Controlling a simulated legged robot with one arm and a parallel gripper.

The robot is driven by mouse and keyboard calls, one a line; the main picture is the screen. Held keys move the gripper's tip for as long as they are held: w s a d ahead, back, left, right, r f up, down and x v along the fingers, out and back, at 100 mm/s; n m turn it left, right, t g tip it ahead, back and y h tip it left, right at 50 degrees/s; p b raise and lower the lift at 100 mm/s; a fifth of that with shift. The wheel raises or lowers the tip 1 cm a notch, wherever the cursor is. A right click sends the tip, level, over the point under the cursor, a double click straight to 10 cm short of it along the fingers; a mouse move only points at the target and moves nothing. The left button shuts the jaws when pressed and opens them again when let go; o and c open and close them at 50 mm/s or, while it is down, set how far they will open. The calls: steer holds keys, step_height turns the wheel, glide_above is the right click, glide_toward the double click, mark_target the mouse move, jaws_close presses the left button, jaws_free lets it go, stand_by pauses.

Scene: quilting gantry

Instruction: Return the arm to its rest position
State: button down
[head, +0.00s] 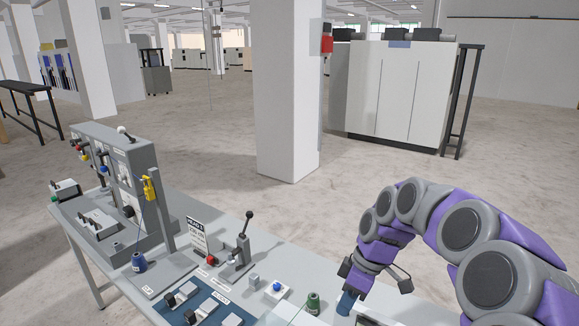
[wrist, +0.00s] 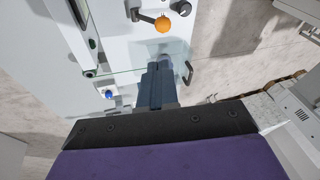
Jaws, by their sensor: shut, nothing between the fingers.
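My arm, purple and grey, arches in from the right side of the head view. It bends down to my gripper (head: 346,303), which is over the right part of the grey bench (head: 193,207). In the wrist view the blue-grey fingers of my gripper (wrist: 160,72) are together with nothing between them. They point toward a clear panel edge and a white surface with an orange knob (wrist: 163,24). I cannot tell whether the fingertips touch anything. A green knob (head: 313,303) is just left of my gripper in the head view.
A lever (head: 246,228), a blue button (head: 277,287) and a switch box (head: 186,292) stand on the bench. An upright control panel (head: 122,170) is at its left end. A white pillar (head: 287,90) and grey cabinets (head: 400,95) stand behind, with open floor between.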

steer(key=s+a+r+m+h, duration=0.1)
steer(key=s+a+r+m, duration=0.1)
steer(key=s, duration=0.4)
steer(key=s+a+r+m, duration=0.1)
steer(key=s+a, duration=0.1)
steer(key=s, duration=0.4)
steer(key=s+d+f+m+h, duration=0.1)
steer(key=s+m, duration=0.3)
steer(key=s, duration=0.5)
steer(key=s+d+f+m+h, duration=0.1)
steer(key=s+m, duration=0.4)
steer(key=s, duration=0.5)
steer(key=shift+s+d+f+m+g+h, duration=0.15)
steer(key=shift+d+f+m+g+h, duration=0.2)
steer(key=shift+d+f, duration=0.65)
steer(key=shift+a+r, duration=0.2)
steer(key=shift+a, duration=0.05)
steer(key=shift+d, duration=0.25)
steer(key=shift+a, duration=0.1)
